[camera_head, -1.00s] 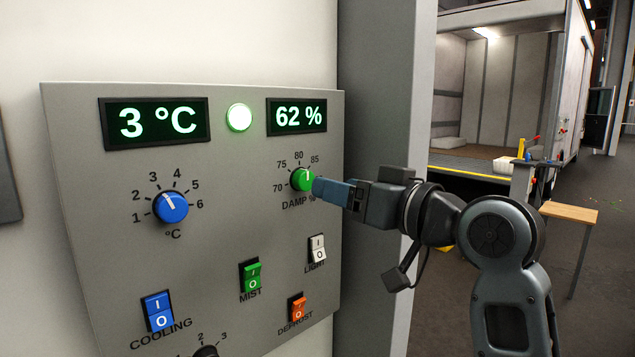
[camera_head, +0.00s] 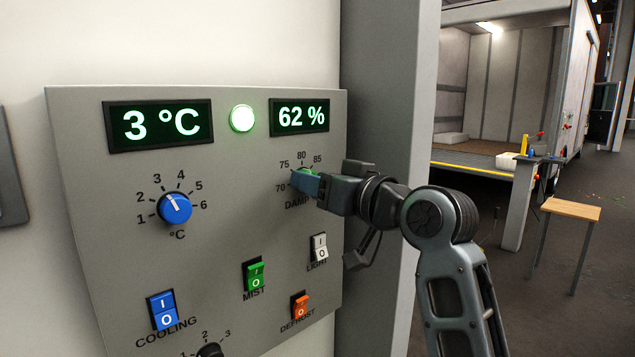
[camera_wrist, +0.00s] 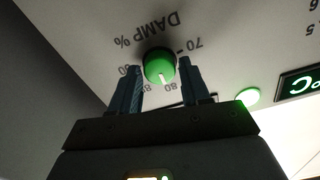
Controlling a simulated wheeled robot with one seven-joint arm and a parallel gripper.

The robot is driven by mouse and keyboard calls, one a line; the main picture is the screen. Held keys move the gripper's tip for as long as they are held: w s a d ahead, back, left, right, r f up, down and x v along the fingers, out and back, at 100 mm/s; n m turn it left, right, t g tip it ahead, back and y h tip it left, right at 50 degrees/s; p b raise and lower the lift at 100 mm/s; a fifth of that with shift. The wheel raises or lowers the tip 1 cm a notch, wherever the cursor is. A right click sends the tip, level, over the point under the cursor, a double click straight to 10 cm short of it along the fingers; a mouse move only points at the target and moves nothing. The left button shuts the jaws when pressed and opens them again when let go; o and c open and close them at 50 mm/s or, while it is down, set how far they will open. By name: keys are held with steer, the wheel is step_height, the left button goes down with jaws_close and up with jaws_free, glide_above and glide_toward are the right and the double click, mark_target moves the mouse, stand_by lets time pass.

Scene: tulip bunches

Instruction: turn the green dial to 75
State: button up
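The green dial (camera_head: 311,172) sits on the grey control panel (camera_head: 110,230) under the marks 70 to 85, labelled DAMP %. In the head view my gripper (camera_head: 303,181) hides most of it. In the wrist view the green dial (camera_wrist: 160,66) shows whole and upside down, its white pointer line near 80. My gripper (camera_wrist: 159,72) is open, with one blue finger on each side of the dial. Small gaps seem to show between fingers and dial. The damp display (camera_head: 301,116) reads 62 %.
A blue dial (camera_head: 175,208) is at left under a 3 °C display (camera_head: 160,125). A green MIST switch (camera_head: 254,275), white LIGHT switch (camera_head: 319,247) and orange DEFROST switch (camera_head: 300,305) lie below. A lit round lamp (camera_head: 242,118) is between the displays.

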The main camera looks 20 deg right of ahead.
steer(key=c, duration=0.7)
steer(key=shift+a+f+n+b, duration=0.1)
steer(key=shift+n+b, duration=2.85)
steer(key=shift+n, duration=1.85)
steer(key=o, duration=1.1)
steer(key=shift+c, duration=0.2)
